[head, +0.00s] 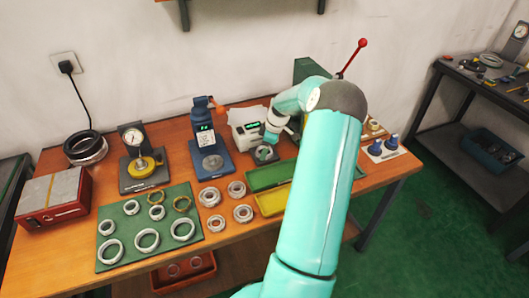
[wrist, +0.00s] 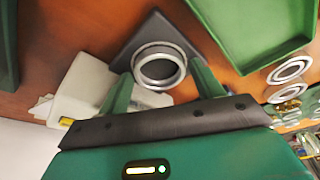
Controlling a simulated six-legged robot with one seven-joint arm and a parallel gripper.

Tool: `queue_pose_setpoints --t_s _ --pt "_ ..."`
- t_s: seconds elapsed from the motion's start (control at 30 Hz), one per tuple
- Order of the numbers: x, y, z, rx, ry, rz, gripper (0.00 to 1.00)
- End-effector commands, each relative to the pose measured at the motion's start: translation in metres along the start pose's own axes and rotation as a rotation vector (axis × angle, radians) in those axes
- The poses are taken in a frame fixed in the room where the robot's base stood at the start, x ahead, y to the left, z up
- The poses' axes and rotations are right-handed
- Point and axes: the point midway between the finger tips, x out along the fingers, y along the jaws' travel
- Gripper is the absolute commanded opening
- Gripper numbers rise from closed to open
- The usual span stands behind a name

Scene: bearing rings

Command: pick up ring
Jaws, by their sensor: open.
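A silver ring (wrist: 160,50) lies on a dark square plate (wrist: 132,40) in the wrist view. My gripper (wrist: 161,72) is open, with one green finger on each side of the ring's near part. The fingers look apart from it, but I cannot tell their height above it. In the head view, my gripper (head: 268,141) is just above the dark plate (head: 265,156), and the ring there is small and partly hidden. Several other silver rings (head: 147,239) lie on a green mat (head: 117,262), and several more (head: 209,196) lie on the bare wooden table.
A white device with a display (head: 247,127) stands left of the gripper. A blue press (head: 207,140) and a dial gauge stand (head: 140,165) are farther left. Green (head: 270,176) and yellow (head: 272,203) trays lie in front. A red-handled lever (head: 352,58) rises behind my arm.

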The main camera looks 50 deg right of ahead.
Motion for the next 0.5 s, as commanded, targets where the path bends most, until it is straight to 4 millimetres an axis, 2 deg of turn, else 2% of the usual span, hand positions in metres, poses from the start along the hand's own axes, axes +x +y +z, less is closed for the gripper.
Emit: queue_pose_setpoints --t_s 0.07,0.2,0.23,0.3,0.5 --pt "-0.0002 0.0 0.0002 0.0 0.0 0.0 0.64" --pt "-0.0004 0.0 0.0003 0.0 0.0 0.0 0.37" --pt "-0.0004 0.0 0.0003 0.0 0.0 0.0 0.33" --pt "-0.0007 0.0001 0.0002 0.0 0.0 0.0 0.3" --pt "-0.0013 0.0001 0.0001 0.0 0.0 0.0 0.3"
